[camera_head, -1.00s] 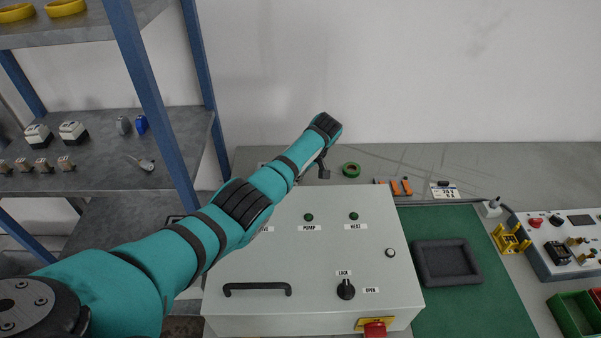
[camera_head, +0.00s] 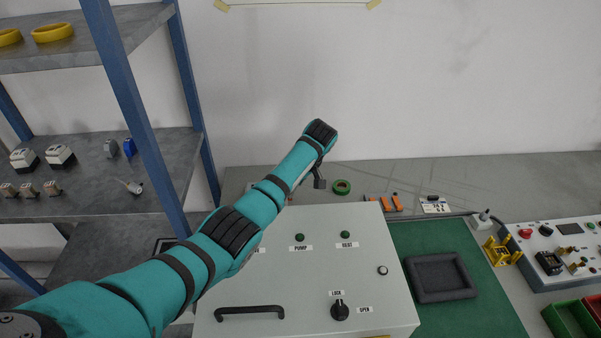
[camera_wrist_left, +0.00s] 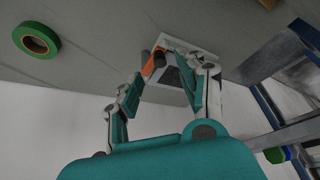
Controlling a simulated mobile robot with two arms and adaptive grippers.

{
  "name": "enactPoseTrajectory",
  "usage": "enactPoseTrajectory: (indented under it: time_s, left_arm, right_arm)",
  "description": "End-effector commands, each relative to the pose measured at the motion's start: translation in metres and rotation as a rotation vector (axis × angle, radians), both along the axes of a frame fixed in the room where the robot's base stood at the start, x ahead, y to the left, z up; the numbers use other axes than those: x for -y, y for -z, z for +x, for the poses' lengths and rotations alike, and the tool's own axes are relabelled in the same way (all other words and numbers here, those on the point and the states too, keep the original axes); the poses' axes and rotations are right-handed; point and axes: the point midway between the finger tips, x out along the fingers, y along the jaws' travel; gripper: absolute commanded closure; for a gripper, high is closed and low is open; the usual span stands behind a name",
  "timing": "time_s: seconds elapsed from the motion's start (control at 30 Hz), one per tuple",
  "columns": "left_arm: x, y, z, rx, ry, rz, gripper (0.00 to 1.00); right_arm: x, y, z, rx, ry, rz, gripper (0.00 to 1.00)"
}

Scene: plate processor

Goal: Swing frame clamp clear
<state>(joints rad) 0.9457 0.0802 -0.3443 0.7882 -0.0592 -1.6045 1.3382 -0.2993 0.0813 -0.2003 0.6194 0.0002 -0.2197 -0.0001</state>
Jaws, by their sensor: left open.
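My left arm reaches over the grey plate processor (camera_head: 290,270). In the head view my left gripper (camera_head: 319,182) is mostly hidden behind its own wrist, above the back of the bench. In the left wrist view my left gripper (camera_wrist_left: 167,78) is open, its two fingers apart. An orange piece with dark ends (camera_wrist_left: 153,64) shows between and beyond the fingers, at a pale frame with a dark middle (camera_wrist_left: 180,76). It may be the frame clamp, but I cannot tell for sure. No contact with the fingers is clear. My right gripper is not in view.
A green tape roll (camera_head: 342,187) lies behind the processor. Orange pieces (camera_head: 384,203) lie to its right. A dark tray (camera_head: 441,277) sits on the green mat (camera_head: 405,237). A blue-post shelf (camera_head: 135,100) stands at the left. A control box (camera_head: 550,245) stands at the right.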

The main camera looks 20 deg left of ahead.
Motion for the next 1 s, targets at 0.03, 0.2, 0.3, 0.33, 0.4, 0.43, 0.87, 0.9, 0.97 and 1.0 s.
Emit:
enactPoseTrajectory:
  time_s: [0.03,0.2,0.3,0.33,0.4,0.43,0.87,0.9,0.97,1.0]
  left_arm:
    - [0.006,-0.012,-0.001,0.006,0.003,-0.002,0.6]
    - [0.017,-0.044,-0.006,0.004,0.001,-0.002,0.6]
    - [0.022,-0.057,-0.008,0.003,0.001,-0.001,0.6]
    - [0.024,-0.06,-0.009,0.001,0.001,-0.002,0.6]
    - [0.026,-0.065,-0.01,0.001,0.002,-0.001,0.6]
    - [0.026,-0.066,-0.01,0.001,0.002,-0.001,0.6]
    - [0.027,-0.069,-0.011,0.0,0.0,-0.001,0.6]
    - [0.027,-0.069,-0.011,0.0,0.0,-0.001,0.6]
    - [0.027,-0.07,-0.011,0.0,0.0,-0.001,0.6]
    - [0.027,-0.073,-0.01,0.0,0.0,-0.001,0.6]
  right_arm:
    - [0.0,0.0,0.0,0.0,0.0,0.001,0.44]
    - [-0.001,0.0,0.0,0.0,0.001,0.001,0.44]
    - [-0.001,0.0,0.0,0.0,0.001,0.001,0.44]
    - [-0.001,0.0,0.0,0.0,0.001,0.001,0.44]
    - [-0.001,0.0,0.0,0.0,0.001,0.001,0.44]
    - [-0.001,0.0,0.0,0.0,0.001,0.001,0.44]
    - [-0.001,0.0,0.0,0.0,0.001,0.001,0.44]
    - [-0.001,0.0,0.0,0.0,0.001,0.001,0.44]
    - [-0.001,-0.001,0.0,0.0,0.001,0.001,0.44]
    - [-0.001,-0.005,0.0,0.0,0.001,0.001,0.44]
